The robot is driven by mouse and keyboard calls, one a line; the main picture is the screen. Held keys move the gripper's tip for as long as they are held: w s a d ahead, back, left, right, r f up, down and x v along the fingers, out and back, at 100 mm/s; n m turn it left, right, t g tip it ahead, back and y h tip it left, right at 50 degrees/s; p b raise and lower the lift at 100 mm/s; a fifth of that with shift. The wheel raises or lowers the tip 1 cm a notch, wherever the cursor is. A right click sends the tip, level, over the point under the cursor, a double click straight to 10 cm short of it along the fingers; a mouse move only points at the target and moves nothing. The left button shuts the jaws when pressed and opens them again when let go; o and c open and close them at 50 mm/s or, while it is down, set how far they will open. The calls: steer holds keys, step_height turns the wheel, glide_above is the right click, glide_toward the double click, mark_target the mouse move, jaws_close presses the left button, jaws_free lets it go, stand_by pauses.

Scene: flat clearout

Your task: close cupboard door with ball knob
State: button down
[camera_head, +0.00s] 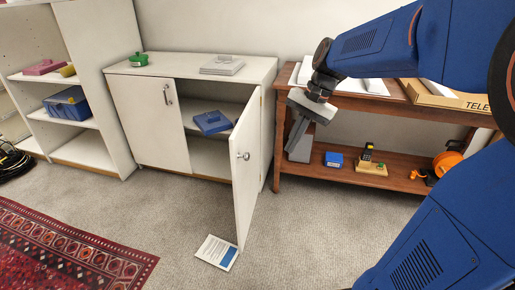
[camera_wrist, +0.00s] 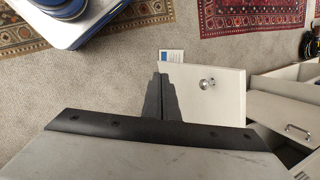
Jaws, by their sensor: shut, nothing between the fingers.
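The white cupboard (camera_head: 150,127) stands against the wall, its left door shut and its right door (camera_head: 246,165) swung wide open into the room. The ball knob (camera_head: 244,156) is a small silver knob on the open door's face. In the wrist view the door (camera_wrist: 228,112) lies just beyond my fingers, with the knob (camera_wrist: 206,83) to their right. My gripper (camera_head: 295,150) is shut and empty, to the right of the open door in the head view. In the wrist view my gripper (camera_wrist: 161,80) points toward the door; I cannot tell whether it touches.
A book (camera_head: 217,252) lies on the carpet by the door's lower corner. A wooden shelf table (camera_head: 340,182) stands right of the cupboard, under my arm. A blue item (camera_head: 212,122) sits on the cupboard's inner shelf.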

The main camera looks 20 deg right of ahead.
steer(key=w+d+f+m+g+y, duration=0.1)
steer(key=w+d+f+m+y, duration=0.15)
steer(key=w, duration=0.65)
steer(key=w+d+f+m+g+y, duration=0.15)
steer(key=w+m, duration=0.25)
steer(key=w, duration=0.4)
steer(key=a+r+x, duration=0.2)
steer(key=x, duration=1)
steer(key=shift+w+a+f+t, duration=0.2)
steer(key=shift+w+a+t, duration=0.1)
steer(key=shift+t, duration=0.15)
steer(key=shift+a, duration=0.1)
